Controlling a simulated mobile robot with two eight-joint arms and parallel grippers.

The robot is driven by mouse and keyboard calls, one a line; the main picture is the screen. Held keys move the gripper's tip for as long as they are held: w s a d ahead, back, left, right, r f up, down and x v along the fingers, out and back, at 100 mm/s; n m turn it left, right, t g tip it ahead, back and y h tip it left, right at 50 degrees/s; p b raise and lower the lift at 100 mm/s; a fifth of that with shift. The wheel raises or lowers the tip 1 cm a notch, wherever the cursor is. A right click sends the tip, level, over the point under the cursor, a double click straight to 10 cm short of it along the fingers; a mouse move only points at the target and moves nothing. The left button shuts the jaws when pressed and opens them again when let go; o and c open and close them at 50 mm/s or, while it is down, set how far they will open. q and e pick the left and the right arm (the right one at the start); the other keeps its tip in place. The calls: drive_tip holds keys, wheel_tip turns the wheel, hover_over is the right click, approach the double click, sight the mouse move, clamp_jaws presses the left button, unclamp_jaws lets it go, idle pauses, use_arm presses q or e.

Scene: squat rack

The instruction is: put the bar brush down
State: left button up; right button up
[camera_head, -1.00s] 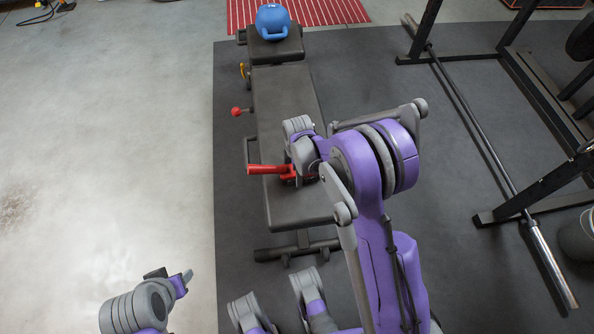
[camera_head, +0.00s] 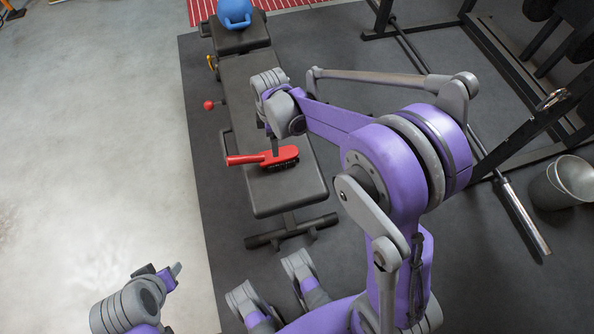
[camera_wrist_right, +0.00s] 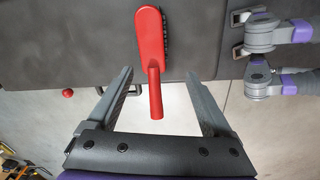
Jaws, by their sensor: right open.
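The red bar brush (camera_head: 283,155) with dark bristles lies on the black bench pad (camera_head: 285,196), its handle sticking out past the pad's left edge. My right gripper (camera_head: 275,142) is just above and behind the brush. In the right wrist view, the open fingers of my right gripper (camera_wrist_right: 158,76) stand either side of the red brush (camera_wrist_right: 149,42), with visible gaps and no grip on it. My left gripper (camera_head: 162,272) is at the lower left, away from the bench; its jaw opening is unclear.
A blue kettlebell (camera_head: 234,12) sits on the far end of the bench. A barbell (camera_head: 525,217) lies on the floor to the right, by the black rack (camera_head: 520,135). A grey bucket (camera_head: 562,183) stands at the right.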

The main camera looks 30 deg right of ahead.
drive_tip(key=s+a+r+m+t, duration=0.1)
drive_tip(key=s+r+m+t, duration=0.1)
drive_tip(key=s+m, duration=0.4)
drive_tip(key=s+a+r+m+t, duration=0.1)
drive_tip(key=s+r+m, duration=0.3)
drive_tip(key=s, duration=1.1)
drive_tip(key=m+t, duration=0.1)
drive_tip(key=m, duration=0.2)
drive_tip(key=shift+s+a+r, duration=0.15)
drive_tip(key=shift+a+r, duration=0.05)
drive_tip(key=shift+a, duration=0.15)
use_arm(q)
wheel_tip(320, 180, up, 17)
drive_tip(key=w+p, duration=0.1)
drive_tip(key=p, duration=1.4)
drive_tip(key=shift+w+t, duration=0.35)
drive_tip(key=shift+t, duration=0.05)
use_arm(e)
wheel_tip(320, 180, up, 17)
drive_tip(key=w, duration=0.1)
drive_tip(key=shift+w+t, duration=0.4)
use_arm(q)
drive_tip(key=shift+w, duration=0.1)
use_arm(e)
drive_tip(key=shift+w, duration=0.1)
